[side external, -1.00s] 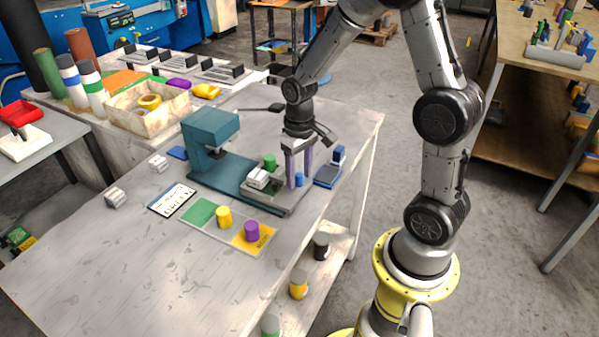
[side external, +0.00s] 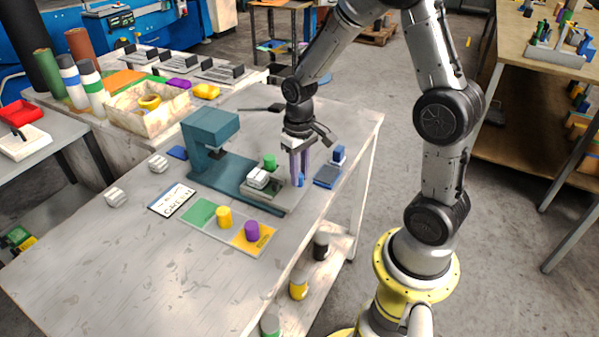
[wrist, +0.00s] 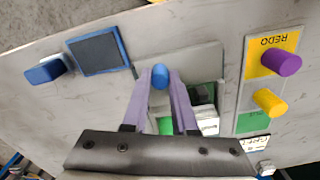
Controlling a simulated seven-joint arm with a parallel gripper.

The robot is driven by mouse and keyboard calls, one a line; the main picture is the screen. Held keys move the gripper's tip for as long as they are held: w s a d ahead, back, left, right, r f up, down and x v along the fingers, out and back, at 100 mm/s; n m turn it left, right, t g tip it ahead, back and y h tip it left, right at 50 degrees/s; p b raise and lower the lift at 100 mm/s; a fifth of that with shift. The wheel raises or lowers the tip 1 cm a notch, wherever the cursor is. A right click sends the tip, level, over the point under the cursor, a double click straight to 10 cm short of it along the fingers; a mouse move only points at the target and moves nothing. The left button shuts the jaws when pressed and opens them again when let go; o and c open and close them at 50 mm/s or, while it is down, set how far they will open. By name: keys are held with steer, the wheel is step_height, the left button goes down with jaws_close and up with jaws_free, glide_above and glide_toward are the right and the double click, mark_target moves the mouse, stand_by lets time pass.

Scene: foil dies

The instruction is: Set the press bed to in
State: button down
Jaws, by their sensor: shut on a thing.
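The teal press (side external: 211,131) stands on the table, its base running to the right. The grey press bed (side external: 268,198) sits at the right end of the base, out from under the press head. It carries a white block (side external: 258,178) and a green cylinder (side external: 269,161). A blue peg (side external: 301,181) stands at the bed's right end; it also shows in the wrist view (wrist: 160,76). My gripper (side external: 300,183) points down with its purple fingers shut on the blue peg. In the wrist view the fingers (wrist: 160,82) hide part of the bed.
A dark pad with a blue rim (side external: 328,176) and a blue block (side external: 339,153) lie right of the bed. The table's front left is clear.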

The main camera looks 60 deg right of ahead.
steer(key=shift+w, duration=0.15)
stand_by(0.6)
steer(key=w, duration=1.2)
steer(key=shift+w+r, duration=0.1)
steer(key=shift+w, duration=0.1)
steer(key=c, duration=0.7)
jaws_free()
steer(key=shift+s, duration=0.1)
step_height(320, 180, up, 14)
